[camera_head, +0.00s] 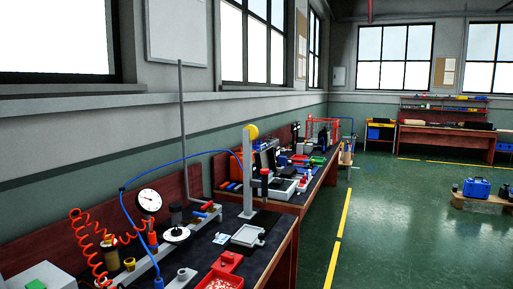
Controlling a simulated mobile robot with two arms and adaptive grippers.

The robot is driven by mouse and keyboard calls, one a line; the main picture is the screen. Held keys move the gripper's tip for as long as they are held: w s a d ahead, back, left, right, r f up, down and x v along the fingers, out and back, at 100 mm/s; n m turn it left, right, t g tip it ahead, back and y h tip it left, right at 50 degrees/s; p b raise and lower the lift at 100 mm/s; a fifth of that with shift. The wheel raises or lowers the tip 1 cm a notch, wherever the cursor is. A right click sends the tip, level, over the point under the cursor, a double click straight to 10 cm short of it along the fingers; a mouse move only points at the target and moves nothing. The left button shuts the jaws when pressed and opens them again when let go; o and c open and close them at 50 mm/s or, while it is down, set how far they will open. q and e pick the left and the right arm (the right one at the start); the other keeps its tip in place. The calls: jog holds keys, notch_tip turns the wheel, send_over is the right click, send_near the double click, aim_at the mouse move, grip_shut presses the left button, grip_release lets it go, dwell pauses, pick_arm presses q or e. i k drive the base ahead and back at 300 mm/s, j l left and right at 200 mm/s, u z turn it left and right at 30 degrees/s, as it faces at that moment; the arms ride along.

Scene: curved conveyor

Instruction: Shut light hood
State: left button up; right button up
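I cannot pick out a light hood with certainty in the head view. A dark upright boxy thing (267,160) stands on the workbench behind a pale upright post (248,172); it is too small to tell what it is or whether any part of it is open. Neither of my grippers is in view.
A long workbench with a dark top (262,250) runs along the left wall, crowded with a round dial gauge (149,201), a coiled red hose (84,245) and red trays (228,262). Green floor (400,220) to the right is clear up to a blue case (477,187).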

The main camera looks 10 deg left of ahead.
aim_at(265, 157)
jog(key=i+l+u, duration=0.1)
jog(key=i, duration=0.4)
jog(key=i+l+u, duration=0.1)
jog(key=i+l, duration=0.2)
jog(key=i, duration=0.25)
jog(key=i+l+u, duration=0.1)
jog(key=i+l, duration=0.15)
jog(key=i, duration=0.25)
